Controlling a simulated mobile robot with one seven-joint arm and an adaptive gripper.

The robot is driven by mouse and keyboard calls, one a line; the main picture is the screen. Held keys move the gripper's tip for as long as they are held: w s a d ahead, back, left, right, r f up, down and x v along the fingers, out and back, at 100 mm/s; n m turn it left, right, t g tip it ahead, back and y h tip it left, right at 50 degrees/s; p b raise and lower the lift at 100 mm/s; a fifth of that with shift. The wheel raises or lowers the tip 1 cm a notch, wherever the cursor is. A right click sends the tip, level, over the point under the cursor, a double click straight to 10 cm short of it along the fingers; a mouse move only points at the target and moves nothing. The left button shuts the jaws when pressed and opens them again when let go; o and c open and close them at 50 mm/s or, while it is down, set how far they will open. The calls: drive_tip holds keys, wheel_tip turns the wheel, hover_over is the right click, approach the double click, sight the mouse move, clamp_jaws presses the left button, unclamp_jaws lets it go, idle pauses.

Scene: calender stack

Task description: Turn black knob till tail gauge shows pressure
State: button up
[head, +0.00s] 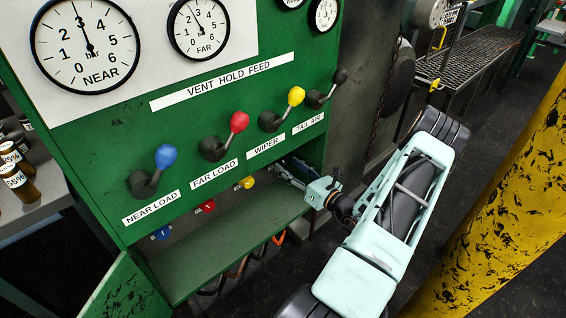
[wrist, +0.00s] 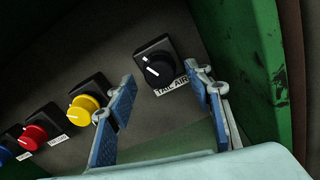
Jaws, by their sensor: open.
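The black knob (wrist: 160,72) is in the wrist view, on a dark square plate above a TAIL AIR label (wrist: 172,86). A white line marks its face. My gripper (wrist: 159,88) is open, its blue-padded fingers to the left and right of the knob; I see no contact. In the head view my gripper (head: 284,170) reaches into the recess under the lever panel, and the black knob is not visible there. A small gauge (head: 326,13) at the upper right is cut off by the frame; its name and reading cannot be made out.
Yellow (wrist: 83,108), red (wrist: 33,137) and blue knobs sit left of the black one. A green side wall (wrist: 265,80) is close on the right. Above the recess are levers with blue, red, yellow and black balls (head: 340,76). A yellow post (head: 510,200) stands right of my arm.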

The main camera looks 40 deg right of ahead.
drive_tip(key=s, duration=0.8)
drive_tip(key=shift+d, duration=0.3)
